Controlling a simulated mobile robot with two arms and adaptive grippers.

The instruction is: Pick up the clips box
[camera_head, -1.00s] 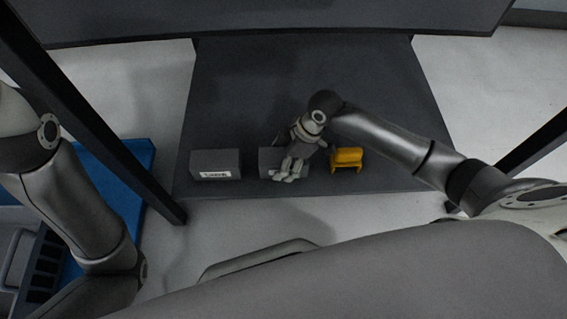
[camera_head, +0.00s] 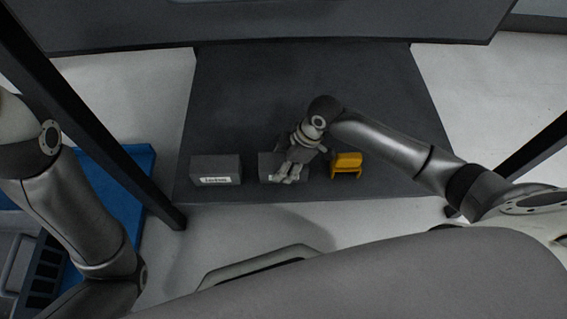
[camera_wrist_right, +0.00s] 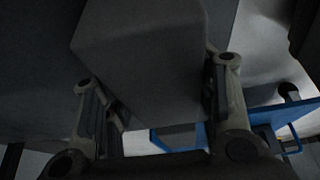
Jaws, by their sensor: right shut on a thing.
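The clips box (camera_head: 268,161) appears to be the middle grey box on the dark table. Its front is largely covered by my gripper, and no label can be read on it. My right gripper (camera_head: 286,177) reaches over it from the right and is shut on it. In the right wrist view the grey box (camera_wrist_right: 145,65) fills the space between the two fingers (camera_wrist_right: 155,110). I cannot tell whether it is clear of the table. My left arm shows at the left, but its gripper is out of view.
Another grey box (camera_head: 215,168) with a white label stands to the left, a small gap away. A yellow holder (camera_head: 346,163) stands close on the right. The table (camera_head: 235,95) is bare behind them. A dark post (camera_head: 95,135) rises at the left, by a blue surface (camera_head: 137,205).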

